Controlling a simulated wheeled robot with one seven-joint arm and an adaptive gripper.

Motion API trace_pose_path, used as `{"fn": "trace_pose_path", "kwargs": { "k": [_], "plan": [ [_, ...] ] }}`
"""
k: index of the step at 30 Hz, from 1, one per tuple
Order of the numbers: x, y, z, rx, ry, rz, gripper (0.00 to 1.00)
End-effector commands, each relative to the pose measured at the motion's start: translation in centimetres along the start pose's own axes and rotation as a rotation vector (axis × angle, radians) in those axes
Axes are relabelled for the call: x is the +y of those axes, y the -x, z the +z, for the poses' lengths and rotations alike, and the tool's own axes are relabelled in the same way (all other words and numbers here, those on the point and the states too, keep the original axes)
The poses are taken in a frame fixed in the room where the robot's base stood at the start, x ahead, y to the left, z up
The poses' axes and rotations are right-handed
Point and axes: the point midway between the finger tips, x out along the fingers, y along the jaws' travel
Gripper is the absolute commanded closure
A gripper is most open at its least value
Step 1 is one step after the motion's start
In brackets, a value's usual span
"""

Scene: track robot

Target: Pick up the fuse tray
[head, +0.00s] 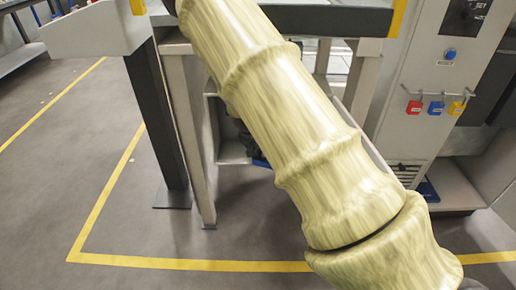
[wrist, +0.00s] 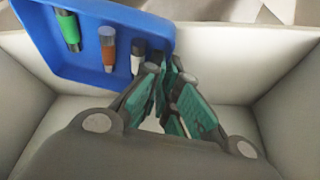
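The fuse tray (wrist: 82,62) is a blue shallow tray at the upper left of the wrist view. It lies at a slant and holds a green fuse (wrist: 69,30), a brown fuse (wrist: 108,48) and a white-and-dark fuse (wrist: 138,52). My gripper (wrist: 167,68) has dark fingers with green pads. Its fingertips come together at the tray's lower right edge and look shut on that wall; the exact contact is partly hidden by the fingers.
A pale, walled container (wrist: 270,85) surrounds the tray and gripper in the wrist view. In the head view, a workbench frame (head: 190,130) stands behind my arm. A grey cabinet (head: 425,75) with red, blue and yellow padlocks is at right. The floor at left is clear.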

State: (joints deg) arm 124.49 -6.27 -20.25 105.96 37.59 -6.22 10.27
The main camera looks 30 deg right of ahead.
Motion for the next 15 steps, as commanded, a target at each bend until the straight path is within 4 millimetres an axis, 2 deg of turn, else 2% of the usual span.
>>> {"fn": "trace_pose_path", "kwargs": {
  "k": [7, 12, 15],
  "plan": [
    [-0.08, 0.0, 0.09, 0.0, 0.0, 0.0, 1.0],
    [-0.1, 0.0, 0.1, 0.0, 0.0, 0.0, 0.7],
    [-0.09, 0.0, 0.1, 0.0, 0.0, 0.0, 0.7]
  ]
}}
